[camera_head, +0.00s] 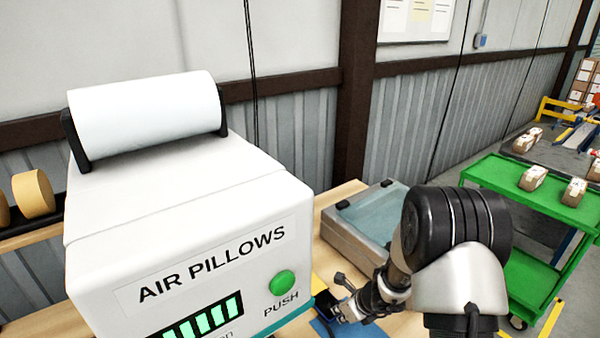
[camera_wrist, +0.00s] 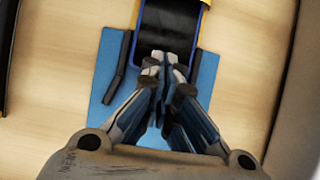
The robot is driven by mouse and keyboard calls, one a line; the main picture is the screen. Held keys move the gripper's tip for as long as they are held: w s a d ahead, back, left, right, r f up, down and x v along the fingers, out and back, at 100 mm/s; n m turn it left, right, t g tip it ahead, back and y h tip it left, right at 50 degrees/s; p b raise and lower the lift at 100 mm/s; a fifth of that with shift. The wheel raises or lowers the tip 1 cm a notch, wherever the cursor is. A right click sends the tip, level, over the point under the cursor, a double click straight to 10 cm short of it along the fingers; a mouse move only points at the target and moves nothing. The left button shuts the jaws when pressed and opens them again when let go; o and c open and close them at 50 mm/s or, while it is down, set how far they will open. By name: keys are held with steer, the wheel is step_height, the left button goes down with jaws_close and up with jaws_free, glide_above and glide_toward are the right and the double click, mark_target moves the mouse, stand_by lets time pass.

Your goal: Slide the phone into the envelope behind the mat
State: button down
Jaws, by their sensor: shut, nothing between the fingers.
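The phone (camera_wrist: 168,24), dark-faced with a blue edge, lies at the top of the wrist view. Its near end is covered by my gripper (camera_wrist: 162,62), which is shut and empty, its tips over or against that end; contact cannot be told. Yellow strips, seemingly the envelope (camera_wrist: 207,3), show on both sides of the phone at the frame's top; how far the phone is inside is not visible. The blue mat (camera_wrist: 206,86) lies under the gripper. In the head view, my gripper (camera_head: 342,310) is low over the mat (camera_head: 322,328), partly hidden by the white machine.
A dark bar (camera_wrist: 124,72) lies along the mat's left side. In the head view, a white air-pillow machine (camera_head: 180,220) stands close at left. A grey case (camera_head: 365,220) sits behind my arm. A green cart (camera_head: 520,190) with parcels stands at right. Bare wood (camera_wrist: 245,60) flanks the mat.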

mark_target(321, 296)
steer(key=shift+w+a, duration=0.2)
stand_by(0.3)
steer(key=shift+w+a+p, duration=0.75)
steer(key=shift+w+p, duration=0.2)
steer(key=shift+w, duration=0.1)
steer(key=shift+w+a+p, duration=0.7)
steer(key=shift+w+p, duration=0.2)
steer(key=shift+w, duration=0.1)
steer(key=shift+w+a+r+p, duration=0.1)
steer(key=shift+w+a+p, duration=0.15)
steer(key=shift+p, duration=0.15)
steer(key=shift+w+a+p, duration=0.4)
steer(key=shift+w+p, duration=0.25)
steer(key=shift+p, duration=0.2)
steer(key=shift+s+d+b, duration=0.1)
steer(key=shift+b, duration=0.4)
